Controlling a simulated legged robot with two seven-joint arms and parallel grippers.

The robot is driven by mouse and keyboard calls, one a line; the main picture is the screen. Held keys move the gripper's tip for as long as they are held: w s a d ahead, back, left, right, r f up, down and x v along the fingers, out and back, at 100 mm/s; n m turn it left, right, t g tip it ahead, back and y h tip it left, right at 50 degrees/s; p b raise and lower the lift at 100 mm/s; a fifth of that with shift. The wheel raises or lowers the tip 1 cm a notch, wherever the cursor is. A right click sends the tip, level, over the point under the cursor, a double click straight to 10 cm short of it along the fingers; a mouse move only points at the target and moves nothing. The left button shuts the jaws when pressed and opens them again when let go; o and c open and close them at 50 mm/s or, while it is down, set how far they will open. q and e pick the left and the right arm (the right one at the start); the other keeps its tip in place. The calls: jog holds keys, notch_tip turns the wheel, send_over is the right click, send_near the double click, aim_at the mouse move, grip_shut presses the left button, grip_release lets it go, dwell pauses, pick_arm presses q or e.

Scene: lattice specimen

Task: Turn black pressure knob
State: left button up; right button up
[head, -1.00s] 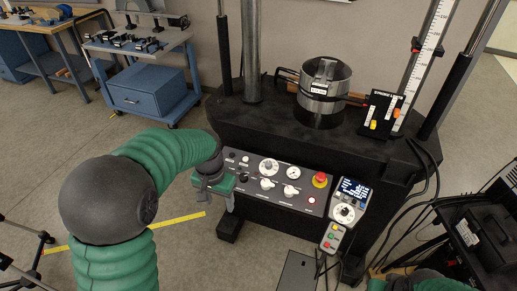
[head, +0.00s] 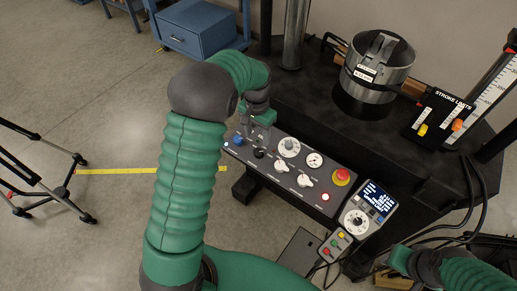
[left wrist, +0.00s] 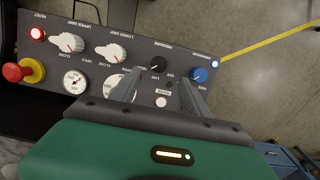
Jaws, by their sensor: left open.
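The black pressure knob (left wrist: 158,64) sits on the dark control panel, between a white knob and a blue knob. It also shows in the head view (head: 259,153), just below my left gripper (head: 257,138). In the left wrist view my left gripper (left wrist: 156,88) is open and empty, its two fingers pointing at the panel. The black knob lies just beyond the fingertips, roughly between their lines, and looks apart from them. My right gripper (head: 398,262) is at the lower right, its fingers not clear.
The blue knob (left wrist: 200,74) is close beside the black one. White knobs (left wrist: 110,52), a gauge (left wrist: 75,81) and a red emergency button (left wrist: 17,72) share the panel. A pendant (head: 335,245) hangs at the panel's right.

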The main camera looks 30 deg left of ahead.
aim_at(258, 150)
pick_arm(q)
jog(key=f, duration=0.8)
jog(key=shift+w+d+f, duration=0.15)
jog(key=shift+w, duration=0.15)
jog(key=shift+f, duration=0.6)
jog(key=shift+c, duration=0.4)
grip_shut()
